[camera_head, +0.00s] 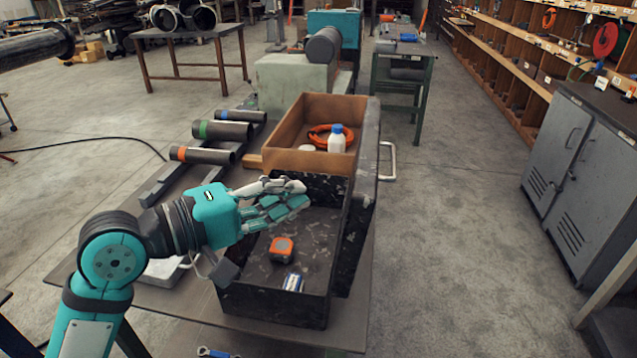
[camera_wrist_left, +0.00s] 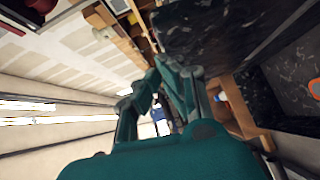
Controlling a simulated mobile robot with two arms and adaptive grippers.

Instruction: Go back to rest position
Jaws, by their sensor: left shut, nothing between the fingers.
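My right gripper shows in neither view.
Behind the black box, a brown bin (camera_head: 283,135) holds a white bottle (camera_head: 337,140) and an orange cable coil (camera_head: 325,130). Several pipes with coloured bands (camera_head: 222,130) lie on a rack to the left. A grey cabinet (camera_head: 575,165) stands right. The floor (camera_head: 450,230) between is clear.

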